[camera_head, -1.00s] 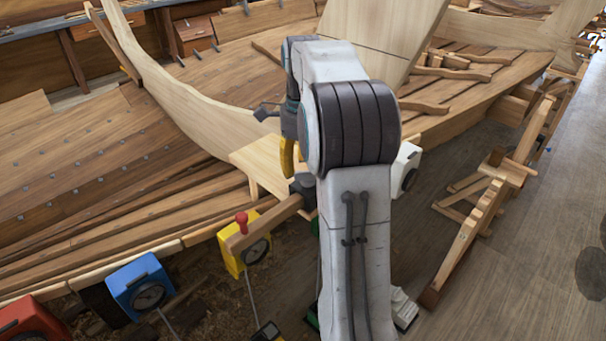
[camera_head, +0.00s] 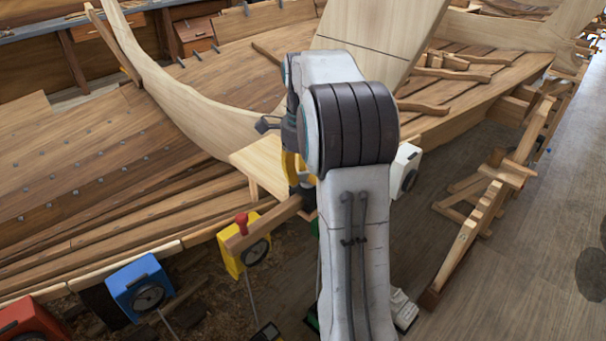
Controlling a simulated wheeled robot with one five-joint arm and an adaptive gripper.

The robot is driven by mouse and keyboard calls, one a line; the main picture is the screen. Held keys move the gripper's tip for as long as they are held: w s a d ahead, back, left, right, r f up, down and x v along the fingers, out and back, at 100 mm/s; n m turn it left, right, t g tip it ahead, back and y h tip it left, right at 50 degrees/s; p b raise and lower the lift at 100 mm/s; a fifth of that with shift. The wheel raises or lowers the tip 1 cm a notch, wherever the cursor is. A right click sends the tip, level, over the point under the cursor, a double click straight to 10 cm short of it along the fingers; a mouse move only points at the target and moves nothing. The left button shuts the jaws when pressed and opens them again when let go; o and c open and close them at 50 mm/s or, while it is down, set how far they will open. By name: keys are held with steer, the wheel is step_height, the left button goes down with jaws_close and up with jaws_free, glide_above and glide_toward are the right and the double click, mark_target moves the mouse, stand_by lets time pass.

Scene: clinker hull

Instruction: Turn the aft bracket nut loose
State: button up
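My gripper (camera_head: 294,170) points down with its yellow finger in front of a pale wooden board on the hull. Its tip is at or just above a dark round fitting (camera_head: 308,190), which may be the aft bracket nut; I cannot tell whether they touch. The fitting sits at the inner end of a wooden bar (camera_head: 262,224). My arm hides the other finger and much of the fitting, so I cannot see whether the gripper is open or shut.
A yellow box with a dial (camera_head: 232,262), a blue one (camera_head: 140,285) and a red one (camera_head: 30,322) stand along the hull edge. A white box (camera_head: 404,170) is right of my arm.

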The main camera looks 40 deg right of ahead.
jaws_close()
steer(key=shift+n, duration=0.3)
steer(key=n, duration=0.2)
steer(key=n+p, duration=0.1)
steer(key=n, duration=0.1)
steer(key=shift+s, duration=0.3)
steer(key=shift+s+d+n, duration=0.1)
steer(key=shift+s+n, duration=0.1)
steer(key=shift+n, duration=2.2)
steer(key=o, duration=0.5)
jaws_free()
steer(key=shift+o, duration=0.2)
